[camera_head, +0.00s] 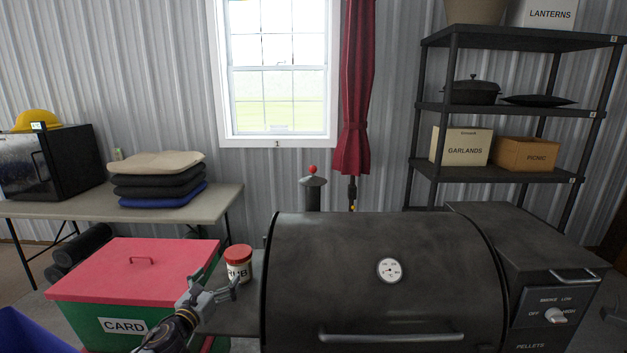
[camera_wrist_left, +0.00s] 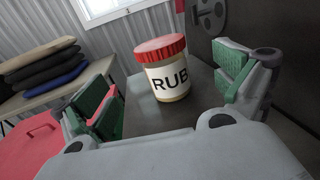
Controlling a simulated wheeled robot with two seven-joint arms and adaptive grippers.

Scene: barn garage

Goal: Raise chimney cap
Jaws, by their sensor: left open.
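The chimney cap (camera_head: 313,181) is a dark disc with a red knob on top. It sits over the short black chimney (camera_head: 314,197) behind the left end of the smoker grill (camera_head: 385,265). I cannot tell whether there is a gap under the cap. My left gripper (camera_head: 217,292) is open, low and in front of the smoker's left side shelf. In the left wrist view, a jar marked RUB with a red lid (camera_wrist_left: 165,70) stands between and beyond my open fingers, not gripped. The jar also shows in the head view (camera_head: 239,265). My right gripper is not in view.
A green bin marked CARD with a red lid (camera_head: 135,265) stands at the left. A table (camera_head: 100,206) with stacked cushions (camera_head: 158,180) is behind it. A shelf rack (camera_head: 500,173) stands at the right. Air above the smoker is clear.

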